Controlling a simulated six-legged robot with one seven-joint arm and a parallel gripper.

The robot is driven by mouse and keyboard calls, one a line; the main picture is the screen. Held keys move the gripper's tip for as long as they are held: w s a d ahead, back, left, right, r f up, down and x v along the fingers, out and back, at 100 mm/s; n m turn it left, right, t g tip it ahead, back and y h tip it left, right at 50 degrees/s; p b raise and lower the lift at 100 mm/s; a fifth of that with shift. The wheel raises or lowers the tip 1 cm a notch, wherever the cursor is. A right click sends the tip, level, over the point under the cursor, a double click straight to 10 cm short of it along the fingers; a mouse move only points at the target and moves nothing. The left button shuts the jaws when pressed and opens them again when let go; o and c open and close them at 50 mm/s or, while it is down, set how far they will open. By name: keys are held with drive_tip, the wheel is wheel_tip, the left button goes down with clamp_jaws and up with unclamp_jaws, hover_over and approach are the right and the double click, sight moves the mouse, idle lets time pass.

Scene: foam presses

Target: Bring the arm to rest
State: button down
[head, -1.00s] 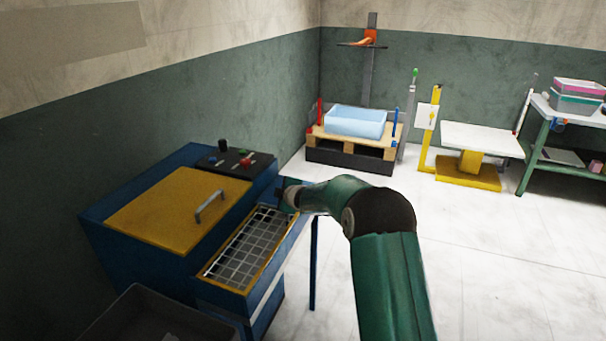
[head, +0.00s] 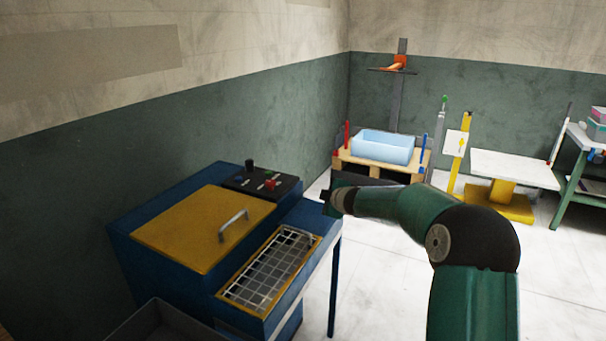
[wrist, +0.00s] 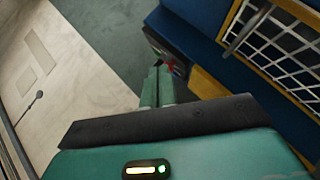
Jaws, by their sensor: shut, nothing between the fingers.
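My green arm reaches in from the lower right in the head view, bent at the elbow. My gripper (head: 330,200) is at its far end, beside the right edge of the blue machine (head: 150,225) and apart from the wire grid. In the wrist view my gripper (wrist: 157,88) shows its two green fingers together, with nothing between them. The machine has a yellow lid (head: 195,228) with a grey handle, a wire grid (head: 268,268) in a yellow frame, and a dark control panel (head: 262,182) with a red knob.
A grey bin (head: 160,322) stands in front of the machine. Behind my arm are a light blue tub (head: 382,150) on a wooden pallet, a yellow lift table (head: 512,168) and a green bench (head: 590,142).

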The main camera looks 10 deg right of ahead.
drive_tip(key=s+d+r+m+g+h, duration=0.1)
drive_tip(key=s+r+m+h, duration=0.4)
drive_tip(key=s, duration=0.6)
drive_tip(key=s+d+r+m+g+h, duration=0.1)
drive_tip(key=s+r+m, duration=0.3)
drive_tip(key=s+r, duration=0.55)
drive_tip(key=s+a+f+m+g+y, duration=0.1)
drive_tip(key=s+f+m, duration=0.1)
drive_tip(key=s, duration=0.8)
drive_tip(key=s+a+f+m+g, duration=0.1)
drive_tip(key=s+f+m+g, duration=0.1)
drive_tip(key=s, duration=0.9)
drive_tip(key=s+a+f+m+g+y, duration=0.1)
drive_tip(key=s+a+f+m+g, duration=0.1)
drive_tip(key=s, duration=0.9)
drive_tip(key=shift+f+m+y, duration=0.3)
drive_tip(key=shift+f, duration=0.6)
